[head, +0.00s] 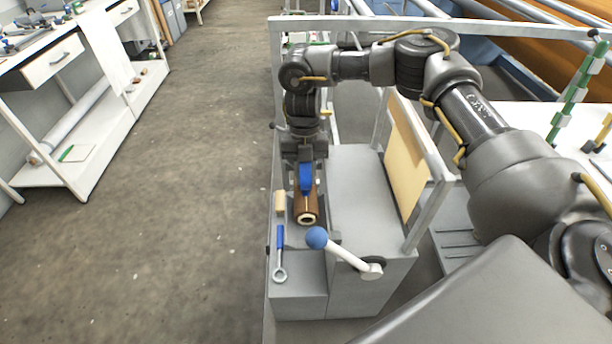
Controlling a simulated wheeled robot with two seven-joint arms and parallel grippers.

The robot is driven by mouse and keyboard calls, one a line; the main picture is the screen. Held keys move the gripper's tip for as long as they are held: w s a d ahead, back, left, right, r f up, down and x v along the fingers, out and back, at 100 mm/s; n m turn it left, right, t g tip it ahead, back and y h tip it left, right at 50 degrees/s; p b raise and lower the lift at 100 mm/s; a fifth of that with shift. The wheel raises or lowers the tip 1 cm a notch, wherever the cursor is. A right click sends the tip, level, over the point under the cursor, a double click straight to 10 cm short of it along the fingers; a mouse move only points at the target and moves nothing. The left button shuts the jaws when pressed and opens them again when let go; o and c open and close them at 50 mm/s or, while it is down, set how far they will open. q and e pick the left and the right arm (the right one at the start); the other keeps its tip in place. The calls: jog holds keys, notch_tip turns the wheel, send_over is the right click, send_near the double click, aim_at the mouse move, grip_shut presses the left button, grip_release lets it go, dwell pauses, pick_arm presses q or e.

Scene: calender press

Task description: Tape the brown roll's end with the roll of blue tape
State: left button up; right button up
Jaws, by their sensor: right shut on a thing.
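The brown roll (299,213) lies on a grey ledge of the press, with its pale hollow end facing me. My right gripper (306,168) points down just above the roll and is shut on the blue tape (306,182). The tape is at the roll's upper side; I cannot tell whether it touches. The fingers and the tape hide the far part of the roll. My left gripper is not in view.
A tan block (280,203) and a blue-handled ring tool (280,255) lie left of the roll. A lever with a blue knob (317,238) sticks up in front of it. A grey housing (360,200) stands close on the right. A white workbench (75,50) is far left, across open floor.

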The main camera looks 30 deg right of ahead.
jog(key=shift+w, duration=0.1)
dwell(0.3)
jog(key=shift+w+d, duration=0.3)
jog(key=shift+w, duration=0.2)
jog(key=shift+w, duration=0.1)
jog(key=shift+w+d, duration=0.2)
jog(key=shift+w, duration=0.2)
jog(key=shift+w+d, duration=0.1)
dwell(0.4)
jog(key=shift+w+d, duration=0.2)
jog(key=shift+w, duration=0.25)
jog(key=shift+w+d+p, duration=0.1)
jog(key=shift+w+p, duration=0.05)
jog(key=shift+p, duration=0.15)
jog(key=shift+w+d, duration=0.1)
jog(key=shift+w, duration=0.2)
jog(key=shift+w+d, duration=0.1)
